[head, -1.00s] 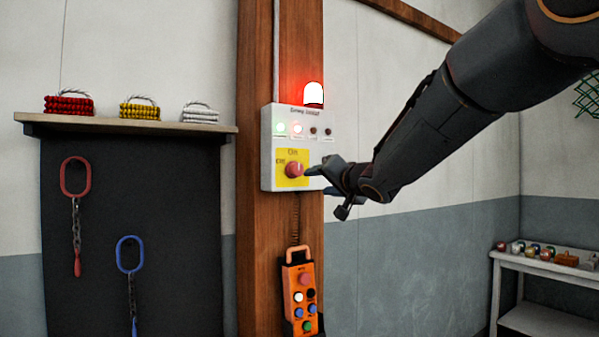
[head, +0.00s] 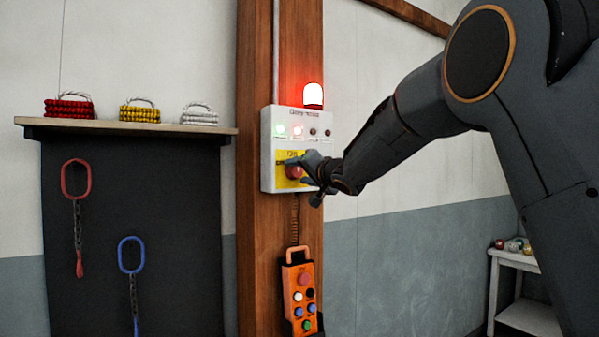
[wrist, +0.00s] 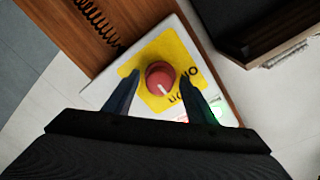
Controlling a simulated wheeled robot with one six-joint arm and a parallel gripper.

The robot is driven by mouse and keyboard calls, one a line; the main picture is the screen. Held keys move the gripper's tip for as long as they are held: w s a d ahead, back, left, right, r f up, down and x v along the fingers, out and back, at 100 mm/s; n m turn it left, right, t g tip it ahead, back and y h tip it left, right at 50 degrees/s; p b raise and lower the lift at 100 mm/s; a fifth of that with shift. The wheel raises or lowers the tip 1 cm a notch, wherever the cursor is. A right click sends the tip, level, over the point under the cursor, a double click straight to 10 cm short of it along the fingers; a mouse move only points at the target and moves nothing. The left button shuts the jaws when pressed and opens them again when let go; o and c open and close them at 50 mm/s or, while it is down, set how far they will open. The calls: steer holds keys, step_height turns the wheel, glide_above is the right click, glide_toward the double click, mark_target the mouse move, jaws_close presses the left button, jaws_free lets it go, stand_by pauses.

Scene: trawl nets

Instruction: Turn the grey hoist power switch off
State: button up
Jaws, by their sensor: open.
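The switch is a red rotary knob (head: 293,173) on a yellow plate (head: 281,182) on the front of a white control box (head: 268,150); no grey knob shows. The knob (wrist: 159,75) is between my fingers in the wrist view, with a pale mark on its face. Plate lettering is partly hidden by a finger. My gripper (wrist: 161,78) is open, one finger on each side of the knob; I cannot tell whether they touch it. In the head view my gripper (head: 305,168) covers the knob's right side. Green and reddish lamps glow above the plate.
A lit red beacon (head: 313,95) stands on the box, which is mounted on a wooden post (head: 256,230). An orange pendant (head: 299,290) hangs below. A white side table (head: 515,260) stands right.

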steer(key=shift+c, duration=0.4)
steer(key=c, duration=1)
steer(key=shift+o, duration=0.2)
steer(key=shift+n, duration=0.3)
steer(key=n+b, duration=0.1)
steer(key=n, duration=0.2)
steer(key=shift+f+n, duration=0.1)
steer(key=shift+n, duration=0.2)
steer(key=n+b, duration=0.1)
steer(key=n, duration=0.3)
steer(key=shift+n+y+b, duration=0.3)
steer(key=shift+n, duration=0.1)
steer(key=n+b, duration=0.2)
steer(key=n, duration=0.3)
steer(key=shift+w+d+n+y, duration=0.1)
steer(key=shift+n+y, duration=0.2)
steer(key=shift+n+b, duration=0.8)
steer(key=shift+n, duration=1.2)
